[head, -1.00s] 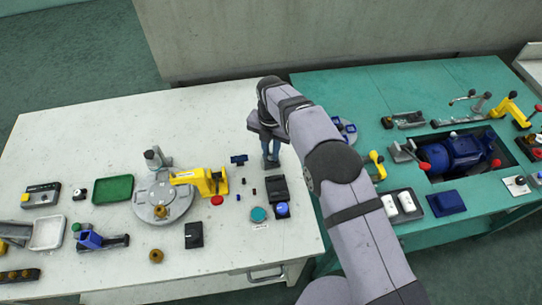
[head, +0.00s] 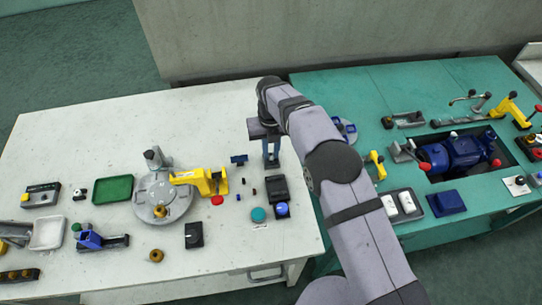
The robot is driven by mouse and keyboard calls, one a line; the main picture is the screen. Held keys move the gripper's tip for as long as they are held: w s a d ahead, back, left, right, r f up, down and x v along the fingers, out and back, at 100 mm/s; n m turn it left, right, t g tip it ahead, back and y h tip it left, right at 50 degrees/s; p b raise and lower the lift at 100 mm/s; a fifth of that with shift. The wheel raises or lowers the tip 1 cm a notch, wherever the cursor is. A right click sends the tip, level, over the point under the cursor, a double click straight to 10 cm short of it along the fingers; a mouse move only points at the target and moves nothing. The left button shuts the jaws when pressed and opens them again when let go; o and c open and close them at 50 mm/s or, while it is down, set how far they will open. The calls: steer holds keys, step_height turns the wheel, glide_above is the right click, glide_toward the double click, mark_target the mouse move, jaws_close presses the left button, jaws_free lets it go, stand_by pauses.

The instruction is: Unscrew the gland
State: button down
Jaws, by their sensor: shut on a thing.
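My gripper (head: 272,164) points down over the right part of the white table, just behind a black block (head: 277,188). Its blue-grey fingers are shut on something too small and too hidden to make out. I cannot tell for sure which part is the gland. A small brass-coloured piece (head: 160,211) sits at the front of the round grey fixture (head: 145,198), and another brass-coloured piece (head: 156,256) lies on the table in front of it. My gripper is well to the right of both.
A yellow clamp (head: 203,181) reaches over the fixture. A green tray (head: 113,188), a white tray (head: 47,233), a black block (head: 194,235) and a teal disc (head: 258,214) stand around. A teal bench on the right holds a blue pump (head: 460,150). The white table's back left is clear.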

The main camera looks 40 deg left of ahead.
steer(key=c, duration=1.9)
jaws_free()
steer(key=shift+o, duration=0.2)
steer(key=shift+r+p, duration=1.45)
steer(key=shift+r, duration=0.8)
